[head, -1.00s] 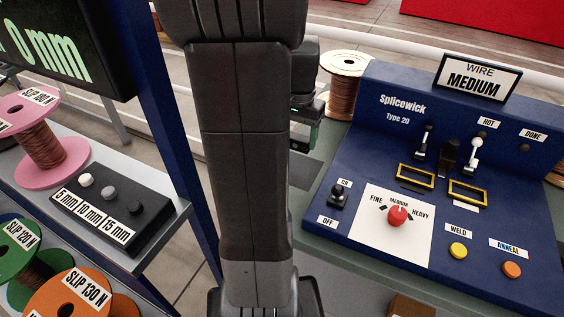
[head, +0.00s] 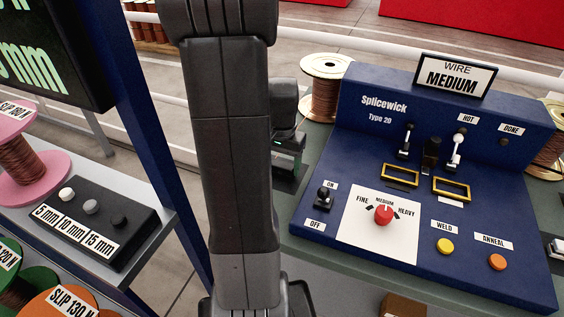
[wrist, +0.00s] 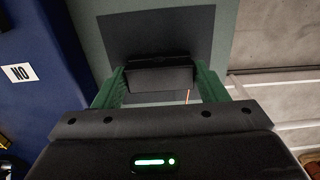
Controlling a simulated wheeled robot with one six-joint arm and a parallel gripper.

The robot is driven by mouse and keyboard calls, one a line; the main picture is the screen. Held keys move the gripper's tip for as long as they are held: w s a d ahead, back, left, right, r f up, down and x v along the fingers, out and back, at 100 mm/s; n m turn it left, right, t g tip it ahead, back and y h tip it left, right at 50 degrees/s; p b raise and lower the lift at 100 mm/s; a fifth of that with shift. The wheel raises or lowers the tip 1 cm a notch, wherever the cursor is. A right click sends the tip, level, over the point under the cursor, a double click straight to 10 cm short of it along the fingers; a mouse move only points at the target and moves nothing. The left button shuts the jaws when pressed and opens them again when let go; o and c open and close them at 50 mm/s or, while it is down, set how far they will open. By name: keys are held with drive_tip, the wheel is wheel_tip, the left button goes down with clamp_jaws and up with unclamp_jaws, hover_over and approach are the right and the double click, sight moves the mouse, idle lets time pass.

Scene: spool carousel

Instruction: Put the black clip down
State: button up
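My gripper (wrist: 162,86) has its green fingers on both sides of the black clip (wrist: 160,77) in the wrist view, and appears shut on it. The clip is a dark block with a raised back part. It is over a dark grey patch (wrist: 195,25) on the green-grey bench top; I cannot tell whether it touches it. A thin copper-coloured line shows just below the clip's right end. In the head view my gripper (head: 289,150) is at the bench's left end, beside the blue Splicewick machine (head: 345,130), partly behind my arm. The clip is not clear there.
A copper wire spool (head: 326,92) stands behind my gripper. The machine has a red dial (head: 383,214), switches and buttons. At left are a pink spool (head: 30,165), a three-button box (head: 95,225) and a blue post (head: 150,130). The wrist view shows floor right of the bench.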

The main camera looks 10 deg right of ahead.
sight(282, 164)
drive_tip(key=o, duration=0.3)
wheel_tip(282, 164, up, 12)
drive_tip(key=shift+r+p, duration=0.2)
drive_tip(key=shift+p, duration=0.1)
drive_tip(key=shift+f, duration=0.1)
idle(0.4)
drive_tip(key=shift+f, duration=4.1)
drive_tip(key=shift+f, duration=0.1)
